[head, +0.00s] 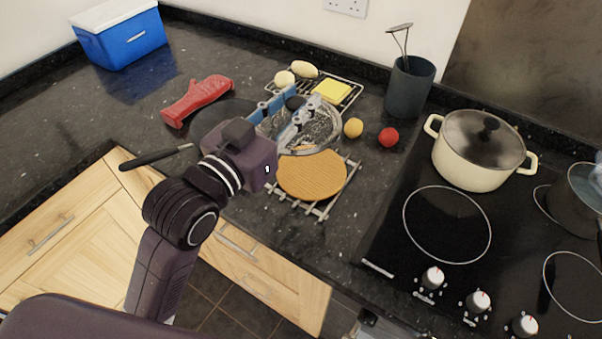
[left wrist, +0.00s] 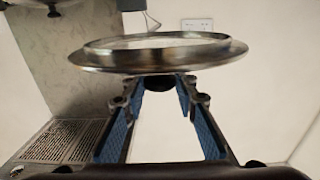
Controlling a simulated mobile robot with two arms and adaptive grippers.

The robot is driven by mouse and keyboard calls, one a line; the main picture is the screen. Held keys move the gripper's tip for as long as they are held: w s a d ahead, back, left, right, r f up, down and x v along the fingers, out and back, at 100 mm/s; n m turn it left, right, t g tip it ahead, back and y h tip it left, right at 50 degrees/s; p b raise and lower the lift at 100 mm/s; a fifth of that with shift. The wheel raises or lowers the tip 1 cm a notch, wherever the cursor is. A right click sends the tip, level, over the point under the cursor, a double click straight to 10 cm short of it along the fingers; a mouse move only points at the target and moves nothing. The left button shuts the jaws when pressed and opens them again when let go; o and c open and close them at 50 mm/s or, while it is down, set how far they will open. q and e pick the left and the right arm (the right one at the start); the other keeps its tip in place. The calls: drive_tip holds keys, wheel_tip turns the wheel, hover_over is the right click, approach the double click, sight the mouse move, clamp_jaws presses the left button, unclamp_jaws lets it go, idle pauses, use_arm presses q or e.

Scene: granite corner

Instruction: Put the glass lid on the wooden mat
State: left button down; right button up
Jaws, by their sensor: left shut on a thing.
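The glass lid (head: 322,132) has a metal rim and a dark knob. My left gripper (head: 286,106) is shut on it by the knob and holds it tilted, partly over the far side of the wooden mat. In the left wrist view the lid (left wrist: 160,52) shows nearly edge-on beyond the fingertips (left wrist: 159,86), with its dark knob between them. The round wooden mat (head: 312,176) lies on a metal rack with its top bare; its far edge is partly hidden by the lid. My right gripper is not in view.
A dark pan (head: 154,158) lies left, partly behind my arm. A red mitt (head: 198,100), a rack with a yellow sponge (head: 332,91), a yellow lemon (head: 353,128) and a red tomato (head: 388,138) are around. A cream lidded pot (head: 468,160) stands on the hob at right.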

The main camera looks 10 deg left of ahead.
use_arm(q)
wheel_tip(320, 180, down, 16)
drive_tip(key=shift+f+b, duration=0.1)
drive_tip(key=shift+b, duration=0.3)
drive_tip(key=shift+f, duration=0.35)
